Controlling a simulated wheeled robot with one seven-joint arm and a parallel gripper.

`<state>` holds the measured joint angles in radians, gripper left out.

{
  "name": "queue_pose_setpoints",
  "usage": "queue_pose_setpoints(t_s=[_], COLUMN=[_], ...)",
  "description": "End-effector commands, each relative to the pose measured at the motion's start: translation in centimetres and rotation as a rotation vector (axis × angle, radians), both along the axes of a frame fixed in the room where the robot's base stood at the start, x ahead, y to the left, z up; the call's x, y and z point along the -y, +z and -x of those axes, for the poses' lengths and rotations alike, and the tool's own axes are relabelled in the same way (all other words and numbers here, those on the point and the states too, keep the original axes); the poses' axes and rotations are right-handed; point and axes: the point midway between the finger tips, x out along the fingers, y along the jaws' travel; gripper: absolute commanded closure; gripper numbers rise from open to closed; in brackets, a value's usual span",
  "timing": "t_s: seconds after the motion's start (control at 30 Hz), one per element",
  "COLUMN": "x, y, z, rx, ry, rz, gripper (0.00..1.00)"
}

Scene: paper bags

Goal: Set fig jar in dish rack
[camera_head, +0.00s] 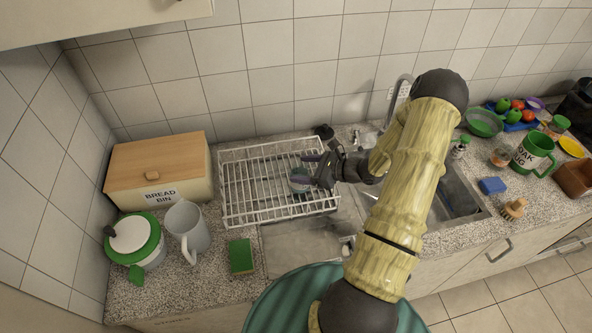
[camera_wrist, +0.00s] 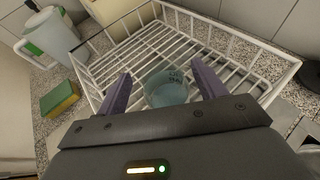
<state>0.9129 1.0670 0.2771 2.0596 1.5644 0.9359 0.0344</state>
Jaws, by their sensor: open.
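A small bluish glass jar (camera_head: 299,181) with dark lettering, too small to read, stands in the white wire dish rack (camera_head: 234,222), toward the rack's right side. In the wrist view the jar (camera_wrist: 166,92) looks upright on the wires of the rack (camera_wrist: 93,93). I take it for the fig jar. My gripper (camera_head: 313,171) reaches in from the right. Its purple fingers are apart, one on each side of the jar in the wrist view (camera_wrist: 160,75). A gap shows between the jar and each finger there. The gripper's body hides the near part of the rack.
The bread bin (camera_head: 158,172), a grey pitcher (camera_head: 188,229), a green-lidded pot (camera_head: 133,241) and a green-yellow sponge (camera_head: 240,256) stand left of the rack. The sink (camera_head: 458,200) and faucet (camera_head: 397,95) are to the right. The rack's left half is empty.

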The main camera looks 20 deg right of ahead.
Motion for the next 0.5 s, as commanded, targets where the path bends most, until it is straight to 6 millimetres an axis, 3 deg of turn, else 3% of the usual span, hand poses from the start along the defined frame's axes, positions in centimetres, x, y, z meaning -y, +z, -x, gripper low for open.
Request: queue_pose_setpoints(t_s=[0.3,0.5], x=[4.3,5.4], y=[2.2,3.1], z=[4.1,5.5], rx=[0.001,-0.001], ry=[-0.004,-0.002], rz=[0.004,0.001], gripper=[0.30,0.30])
